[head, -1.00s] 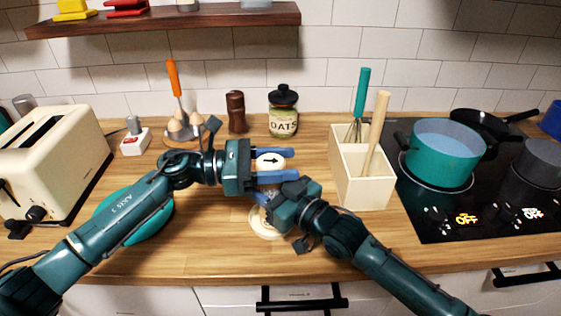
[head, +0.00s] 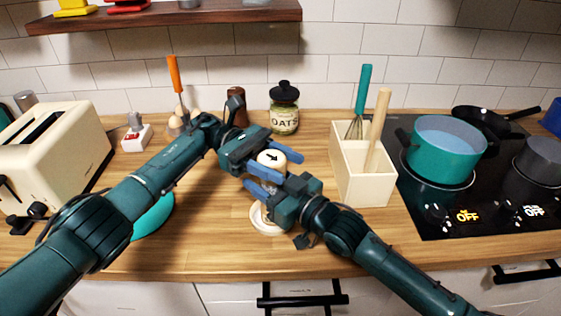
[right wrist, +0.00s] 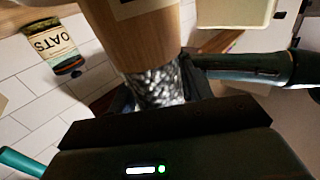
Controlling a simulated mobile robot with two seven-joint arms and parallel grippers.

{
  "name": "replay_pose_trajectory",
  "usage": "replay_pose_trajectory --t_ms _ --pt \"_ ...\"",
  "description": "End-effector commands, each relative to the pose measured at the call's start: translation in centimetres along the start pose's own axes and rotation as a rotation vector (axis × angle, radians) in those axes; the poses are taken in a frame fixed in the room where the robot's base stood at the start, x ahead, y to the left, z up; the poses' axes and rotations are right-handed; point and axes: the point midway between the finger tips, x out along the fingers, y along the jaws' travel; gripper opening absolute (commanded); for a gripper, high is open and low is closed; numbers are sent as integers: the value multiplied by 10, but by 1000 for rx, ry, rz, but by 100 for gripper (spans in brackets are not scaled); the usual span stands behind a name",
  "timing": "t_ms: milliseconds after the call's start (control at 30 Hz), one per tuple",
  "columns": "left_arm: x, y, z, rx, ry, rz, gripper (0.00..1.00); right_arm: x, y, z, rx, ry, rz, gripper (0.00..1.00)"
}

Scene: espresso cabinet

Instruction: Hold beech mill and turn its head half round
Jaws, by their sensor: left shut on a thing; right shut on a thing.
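The beech mill stands upright on the counter, its pale round head (head: 271,158) marked with a black arrow pointing right and slightly toward me. My left gripper (head: 290,167) is shut on the head, one blue finger on each side. My right gripper (head: 260,192) is shut on the mill's body lower down, mostly hidden in the head view. The right wrist view shows the body close up (right wrist: 142,40), wooden with a label and a clear grainy section.
An oats jar (head: 284,112) and a dark brown mill (head: 236,97) stand behind. A cream utensil box (head: 362,188) is close on the right, then the hob with a teal pot (head: 440,158). A toaster (head: 55,150) is at left. The front counter is clear.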

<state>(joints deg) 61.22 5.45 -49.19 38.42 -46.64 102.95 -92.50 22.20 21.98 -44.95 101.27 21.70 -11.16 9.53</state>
Motion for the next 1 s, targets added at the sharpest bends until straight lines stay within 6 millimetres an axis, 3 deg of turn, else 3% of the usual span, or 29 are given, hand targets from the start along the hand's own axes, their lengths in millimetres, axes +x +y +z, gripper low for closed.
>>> replay_pose_trajectory --t_ms 567,600,833,1000 --pt "0 -1 -1 -4 1 -30 26 0 -2 0 1 1 -3 13" --pt "0 -1 -1 -4 1 -30 51 0 -2 0 1 1 -3 13" --pt "0 -1 -1 -3 0 -31 70 0 -1 0 2 1 -2 13" --pt "0 -1 0 -2 0 -31 70 0 -1 0 2 1 -2 13"
